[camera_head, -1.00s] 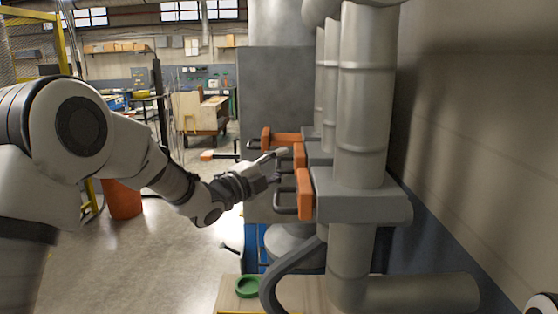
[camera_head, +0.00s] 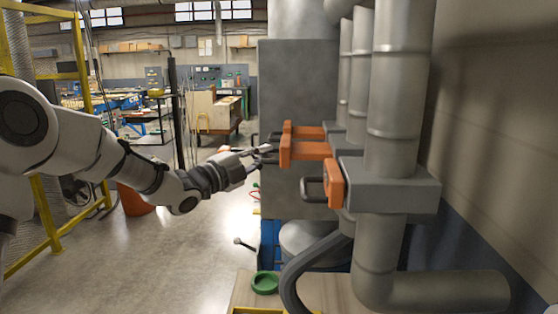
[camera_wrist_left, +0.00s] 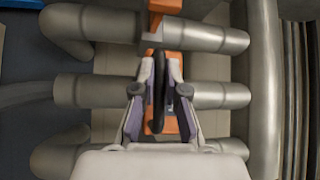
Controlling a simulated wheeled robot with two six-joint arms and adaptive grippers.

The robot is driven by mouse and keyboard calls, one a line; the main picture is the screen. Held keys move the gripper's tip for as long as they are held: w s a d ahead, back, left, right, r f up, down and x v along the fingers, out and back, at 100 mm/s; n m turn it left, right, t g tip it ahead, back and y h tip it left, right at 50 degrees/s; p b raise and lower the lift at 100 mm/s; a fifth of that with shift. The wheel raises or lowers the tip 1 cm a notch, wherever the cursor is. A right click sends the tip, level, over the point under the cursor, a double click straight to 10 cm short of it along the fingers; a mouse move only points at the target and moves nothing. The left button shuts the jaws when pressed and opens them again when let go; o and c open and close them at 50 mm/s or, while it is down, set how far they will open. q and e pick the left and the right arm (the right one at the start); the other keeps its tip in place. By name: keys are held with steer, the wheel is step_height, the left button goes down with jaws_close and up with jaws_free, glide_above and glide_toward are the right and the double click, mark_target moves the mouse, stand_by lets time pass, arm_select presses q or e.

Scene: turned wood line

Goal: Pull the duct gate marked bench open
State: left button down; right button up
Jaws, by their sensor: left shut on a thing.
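Three duct gates with orange plates and dark loop handles sit on the grey pipes. The middle gate (camera_head: 308,151) is drawn out to the left, with its orange slide showing. My left gripper (camera_head: 262,156) is shut on its handle; in the left wrist view the dark handle (camera_wrist_left: 160,88) lies between the fingers, over the orange plate (camera_wrist_left: 156,127). The far gate (camera_head: 304,131) is also drawn out. The near gate (camera_head: 334,183) sits close against its housing. No marking is readable, so I cannot tell which gate is bench. My right gripper is out of view.
Thick grey pipes (camera_head: 397,110) and the wall stand to the right. A green ring-shaped dish (camera_head: 265,282) rests on a wooden surface below. A yellow frame (camera_head: 45,210) and an orange bin (camera_head: 133,200) are at left. The floor between is open.

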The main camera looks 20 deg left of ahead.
arm_select(q)
steer(key=shift+d, duration=0.25)
steer(key=shift+a, duration=0.2)
steer(key=c, duration=1.2)
jaws_free()
steer(key=shift+s+a, duration=0.1)
steer(key=shift+a, duration=0.1)
steer(key=shift+d, duration=0.2)
steer(key=v, duration=1.2)
steer(key=shift+r, duration=0.1)
steer(key=shift+a, duration=0.15)
